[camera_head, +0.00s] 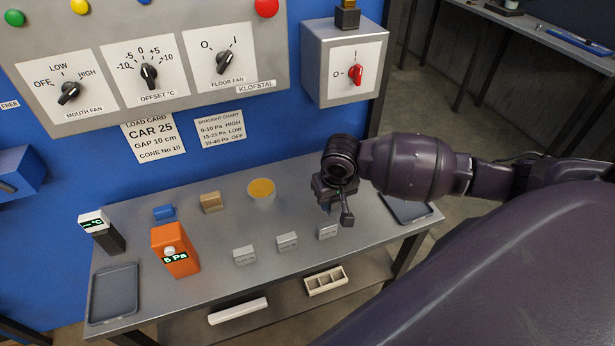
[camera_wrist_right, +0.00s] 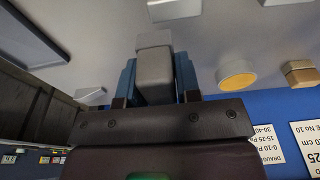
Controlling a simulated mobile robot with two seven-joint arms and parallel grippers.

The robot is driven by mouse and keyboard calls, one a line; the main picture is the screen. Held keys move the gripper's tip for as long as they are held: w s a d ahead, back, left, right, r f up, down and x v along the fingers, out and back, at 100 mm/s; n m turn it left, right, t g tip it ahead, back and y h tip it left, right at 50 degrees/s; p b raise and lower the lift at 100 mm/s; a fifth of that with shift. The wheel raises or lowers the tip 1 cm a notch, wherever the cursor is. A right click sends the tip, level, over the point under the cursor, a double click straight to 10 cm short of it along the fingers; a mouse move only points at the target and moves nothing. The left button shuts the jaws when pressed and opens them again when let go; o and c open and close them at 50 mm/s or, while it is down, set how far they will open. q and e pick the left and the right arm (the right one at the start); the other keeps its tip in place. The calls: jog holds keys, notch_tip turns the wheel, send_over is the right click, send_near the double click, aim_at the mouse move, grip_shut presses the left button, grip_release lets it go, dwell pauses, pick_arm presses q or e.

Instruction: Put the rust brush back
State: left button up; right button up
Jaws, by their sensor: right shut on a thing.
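My right gripper (camera_head: 337,192) is above the right part of the grey table (camera_head: 225,225). It is shut on a dark grey, block-ended thing (camera_head: 347,217), which I take to be the rust brush. In the right wrist view this thing (camera_wrist_right: 155,72) sits between the two blue-grey fingers. Much of it is hidden by the gripper, and no bristles show. A dark tray (camera_head: 410,212) lies at the table's right end, partly behind my arm. My left gripper is out of view.
Two more grey blocks (camera_head: 287,242), a yellow-topped cup (camera_head: 261,191), a tan block (camera_head: 210,202), a blue block (camera_head: 164,213), an orange meter (camera_head: 175,251) and a dark thermometer (camera_head: 102,232) stand on the table. Another tray (camera_head: 114,294) lies left. The blue wall borders the back.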

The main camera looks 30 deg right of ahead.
jog(key=b, duration=0.2)
send_near(307, 180)
jog(key=shift+w+f, duration=0.25)
jog(key=shift+w, duration=0.05)
notch_tip(307, 180, down, 5)
jog(key=shift+f+b, duration=0.2)
jog(key=shift+b, duration=0.15)
jog(key=shift+w+f, duration=0.15)
jog(key=shift+f, duration=0.15)
jog(key=o, duration=0.8)
jog(key=shift+o, duration=0.3)
jog(key=shift+r, duration=0.15)
